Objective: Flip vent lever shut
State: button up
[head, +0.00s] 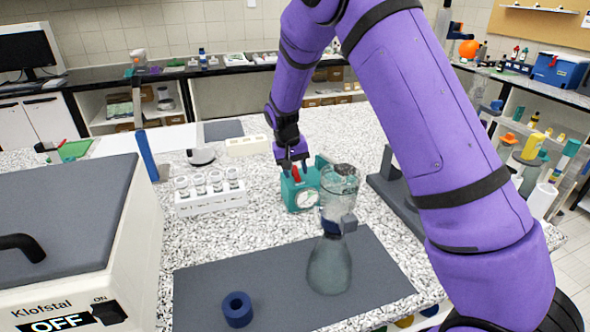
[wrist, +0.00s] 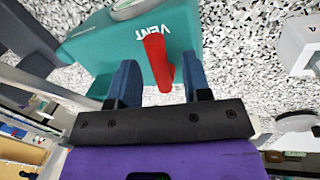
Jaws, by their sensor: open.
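The red vent lever (wrist: 157,62) stands out from a teal box marked VENT (wrist: 108,48) in the wrist view. In the head view the lever (head: 296,174) shows small at the top of the teal box (head: 289,195), which has a round dial on its front. My gripper (wrist: 158,82) is open, with one blue finger on each side of the lever. A gap shows between each finger and the lever, and I see no clear contact. In the head view my gripper (head: 291,165) points down at the top of the box.
A glass flask (head: 329,268) with a blue collar and a blue ring (head: 237,309) stand on a dark mat (head: 200,285). A white rack of small jars (head: 208,207) is left of the teal box. A grey stand (head: 402,205) is to its right.

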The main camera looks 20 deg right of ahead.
grip_shut()
jog(key=shift+d+n, duration=0.25)
jog(key=shift+n, duration=0.75)
grip_release()
notch_tip(320, 180, up, 10)
jog(key=a, duration=0.2)
jog(key=shift+r, duration=0.25)
jog(key=shift+s+r, duration=0.1)
